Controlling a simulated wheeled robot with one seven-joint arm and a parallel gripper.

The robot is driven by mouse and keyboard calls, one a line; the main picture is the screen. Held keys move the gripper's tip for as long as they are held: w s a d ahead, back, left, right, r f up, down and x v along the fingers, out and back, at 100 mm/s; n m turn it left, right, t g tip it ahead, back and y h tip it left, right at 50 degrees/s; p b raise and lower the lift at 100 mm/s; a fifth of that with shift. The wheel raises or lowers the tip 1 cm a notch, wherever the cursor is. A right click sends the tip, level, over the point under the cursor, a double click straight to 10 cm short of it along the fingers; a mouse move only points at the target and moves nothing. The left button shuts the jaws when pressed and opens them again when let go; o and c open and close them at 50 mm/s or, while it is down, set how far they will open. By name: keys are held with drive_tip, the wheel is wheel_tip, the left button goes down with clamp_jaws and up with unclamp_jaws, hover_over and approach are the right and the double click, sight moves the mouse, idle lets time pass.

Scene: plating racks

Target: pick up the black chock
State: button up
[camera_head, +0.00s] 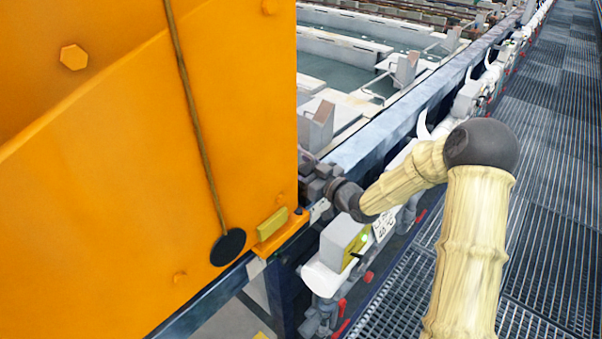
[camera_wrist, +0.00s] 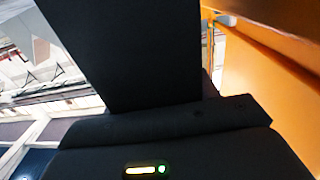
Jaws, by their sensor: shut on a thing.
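My gripper (camera_head: 318,183) is at the end of my arm, beside the right edge of the orange panel and above the blue rail. It looks small and dark there, and its fingertips are hard to make out. In the wrist view, a wide black block, which I take to be the black chock (camera_wrist: 125,50), fills the upper middle, directly in front of the dark gripper body. The gripper is shut on it. The fingers and the chock's far end are hidden or out of frame. I cannot make out the chock clearly in the head view.
The large orange panel (camera_head: 120,190) stands close on the left, with a cord and a black disc (camera_head: 228,247) hanging on it. A yellow block (camera_head: 272,223) sits at its lower edge. White pipe fittings line the blue rail (camera_head: 375,140). The grated walkway (camera_head: 555,130) is clear.

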sight(300, 150)
wheel_tip(300, 150, up, 9)
drive_tip(key=shift+f+b, duration=0.1)
drive_tip(key=shift+b, duration=0.35)
drive_tip(key=shift+s+a, duration=0.1)
drive_tip(key=shift+s, duration=0.05)
